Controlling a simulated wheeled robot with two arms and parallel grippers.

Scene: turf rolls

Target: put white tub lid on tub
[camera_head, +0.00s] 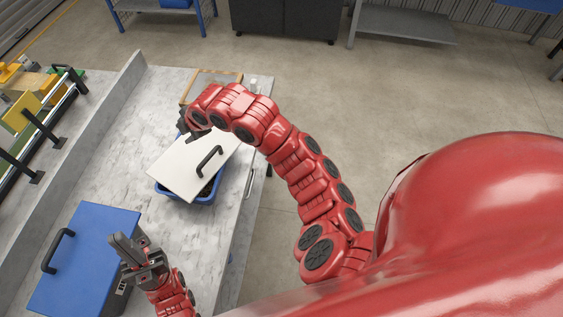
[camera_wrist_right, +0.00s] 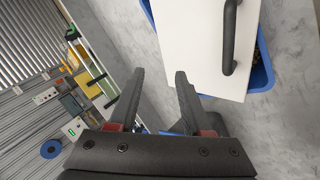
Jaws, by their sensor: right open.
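The white lid (camera_head: 180,170), with a black handle (camera_head: 209,162), lies over the blue tub (camera_head: 192,198) in the head view. It sits askew, and the tub's near right part shows uncovered with dark contents. Whether it rests flat on the rim I cannot tell. In the right wrist view, the lid (camera_wrist_right: 195,40) is at upper right with blue rim beyond it. My right gripper (camera_wrist_right: 158,85) is open and empty, beside the lid's edge; in the head view it is at the lid's far left corner. My left gripper (camera_head: 130,245) is over the blue lid's right side; its jaw gap is unclear.
A blue lid (camera_head: 85,245) with a black handle covers a box at the near left. A wooden-framed tray (camera_head: 205,82) lies at the table's far end. A raised ledge (camera_head: 80,150) runs along the left. Marble tabletop (camera_head: 150,110) is bare between them.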

